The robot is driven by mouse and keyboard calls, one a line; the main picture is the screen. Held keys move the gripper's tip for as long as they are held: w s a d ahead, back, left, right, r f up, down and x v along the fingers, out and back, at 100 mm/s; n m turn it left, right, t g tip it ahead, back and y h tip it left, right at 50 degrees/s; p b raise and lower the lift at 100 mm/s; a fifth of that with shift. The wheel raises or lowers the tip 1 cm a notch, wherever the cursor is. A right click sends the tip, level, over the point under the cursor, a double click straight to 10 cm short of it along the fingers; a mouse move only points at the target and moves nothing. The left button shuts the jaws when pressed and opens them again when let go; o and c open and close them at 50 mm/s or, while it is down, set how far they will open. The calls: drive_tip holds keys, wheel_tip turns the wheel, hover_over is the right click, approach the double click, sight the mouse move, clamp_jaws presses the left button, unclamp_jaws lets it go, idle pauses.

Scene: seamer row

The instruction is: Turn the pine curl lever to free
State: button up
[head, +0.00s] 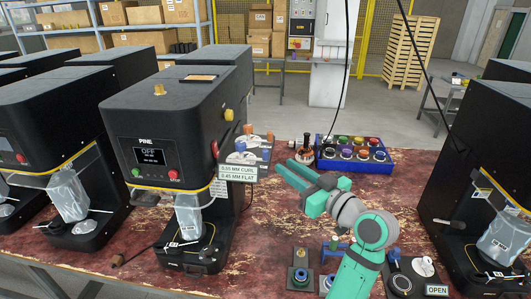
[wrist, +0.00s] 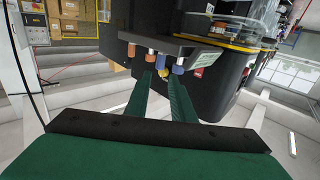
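The pine machine (head: 160,150) stands left of centre in the head view, with PINE on its front and a display reading OFF. A red lever handle (head: 214,149) shows at its right side, partly behind a sign (head: 238,172) reading 0.55 MM CURL and 0.45 MM FLAT. I cannot tell which position the lever is in. My green gripper (head: 285,167) is right of the machine, above the bench, apart from the lever. In the wrist view my two fingers (wrist: 161,80) are apart with nothing held between them. The lever is not clearly visible there.
A rack with orange and blue pegs (head: 248,142) sits between the machine and my gripper; pegs (wrist: 152,55) show beyond my fingertips. A blue tray (head: 355,167) of coloured pots stands behind my gripper. Another black machine (head: 470,150) stands right. Small fixtures (head: 300,277) occupy the front bench.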

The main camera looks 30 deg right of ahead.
sight(267, 153)
drive_tip(key=w, duration=0.3)
drive_tip(key=w+a, duration=0.1)
drive_tip(key=w, duration=0.6)
drive_tip(key=shift+w+a, duration=0.25)
clamp_jaws()
